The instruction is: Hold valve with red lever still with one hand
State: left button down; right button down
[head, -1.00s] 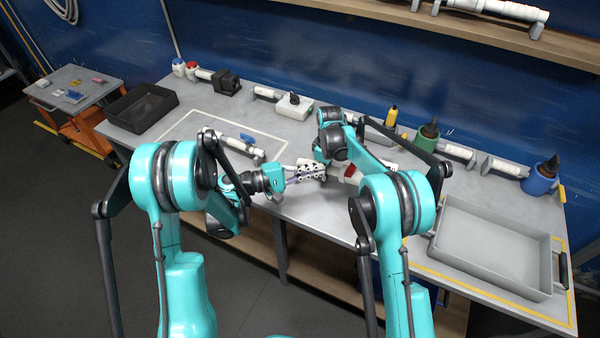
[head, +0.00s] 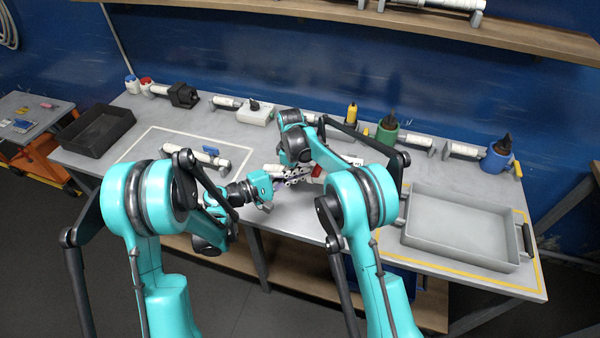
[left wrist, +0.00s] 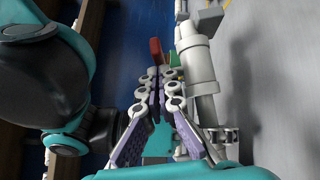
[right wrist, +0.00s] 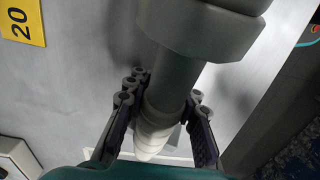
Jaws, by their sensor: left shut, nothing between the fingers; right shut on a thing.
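The valve with the red lever is mostly hidden by my arms in the head view; a bit of its red lever (head: 317,170) shows beside my left fingers. In the left wrist view its grey-white pipe body (left wrist: 202,75) runs along the right of my left fingers, and the red lever (left wrist: 155,50) lies just beyond their tips. My left gripper (head: 303,172) is shut and empty, close beside the valve; whether it touches cannot be told. My right gripper (right wrist: 163,88) is shut on the valve's pipe (right wrist: 177,75), with a finger on each side. Its fingers are hidden in the head view.
A valve with a blue lever (head: 209,155) lies behind my left arm. A black tray (head: 92,133) stands left and a grey tray (head: 408,218) right. A shelf hangs above.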

pick_arm(q)
jog(key=shift+s+d+r, duration=0.1)
jog(key=shift+s+d, duration=0.15)
jog(key=shift+d, duration=0.15)
jog(key=shift+d+r+n+t+y, duration=0.2)
jog(key=shift+d+n+t+y, duration=0.85)
jog(key=shift+d, duration=0.8)
jog(key=shift+d+r+n+t+y, duration=0.2)
jog(key=shift+d+n+t+y, duration=0.5)
jog(key=shift+d+y, duration=0.95)
jog(key=shift+d+r+n+t+y, duration=0.2)
jog(key=shift+d+n+t+y, duration=0.75)
jog(key=shift+d, duration=1.1)
